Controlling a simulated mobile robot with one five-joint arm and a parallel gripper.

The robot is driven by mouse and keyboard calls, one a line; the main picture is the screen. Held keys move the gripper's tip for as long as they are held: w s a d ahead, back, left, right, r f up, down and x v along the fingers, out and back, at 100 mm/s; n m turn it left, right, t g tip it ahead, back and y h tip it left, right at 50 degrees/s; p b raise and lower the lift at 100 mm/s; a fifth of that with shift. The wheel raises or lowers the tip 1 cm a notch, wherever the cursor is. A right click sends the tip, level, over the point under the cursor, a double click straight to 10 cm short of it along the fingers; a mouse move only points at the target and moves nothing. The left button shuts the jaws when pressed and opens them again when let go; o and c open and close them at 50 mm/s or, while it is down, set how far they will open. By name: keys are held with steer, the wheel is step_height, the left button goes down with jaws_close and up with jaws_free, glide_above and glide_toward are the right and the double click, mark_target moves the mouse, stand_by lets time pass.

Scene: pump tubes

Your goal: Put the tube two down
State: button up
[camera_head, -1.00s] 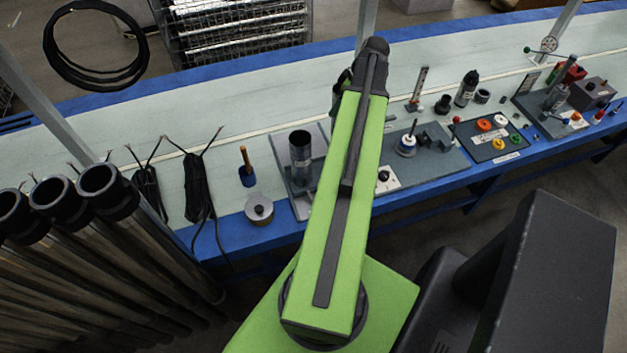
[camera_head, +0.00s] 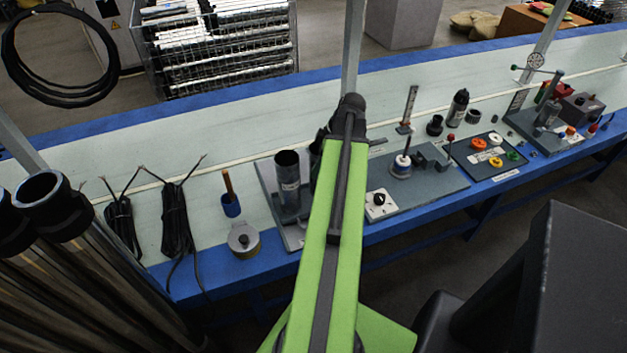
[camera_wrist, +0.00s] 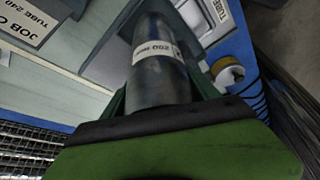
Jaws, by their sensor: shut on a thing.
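My gripper (camera_wrist: 160,92) is shut on a dark metal tube (camera_wrist: 155,62) with a white label, between its green fingers in the wrist view. The label seems to read 250 mm. What seems to be the same tube (camera_head: 288,182) shows in the head view, upright at the grey plate (camera_head: 268,178), left of my green arm. My gripper is mostly hidden behind the arm there. I cannot tell whether the tube's lower end touches the plate. A label reading TUBE (camera_wrist: 214,12) lies beyond the tube in the wrist view.
A round grey can (camera_head: 243,240) and a blue holder (camera_head: 230,205) stand left of the plate, with black cables (camera_head: 175,218) further left. A control box (camera_head: 380,205) and a fixture board (camera_head: 440,180) lie to the right. The pale bench behind is mostly clear.

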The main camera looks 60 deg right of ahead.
steer(key=shift+w+a+f, duration=0.15)
steer(key=shift+w+f, duration=0.15)
steer(key=shift+w, duration=0.2)
step_height(320, 180, down, 4)
steer(key=b, duration=0.4)
steer(key=shift+f, duration=0.2)
steer(key=o, duration=1.8)
steer(key=shift+r, duration=0.1)
steer(key=shift+c, duration=0.2)
steer(key=shift+r, duration=0.1)
steer(key=p+v, duration=1.1)
steer(key=v, duration=0.1)
steer(key=shift+s, duration=0.1)
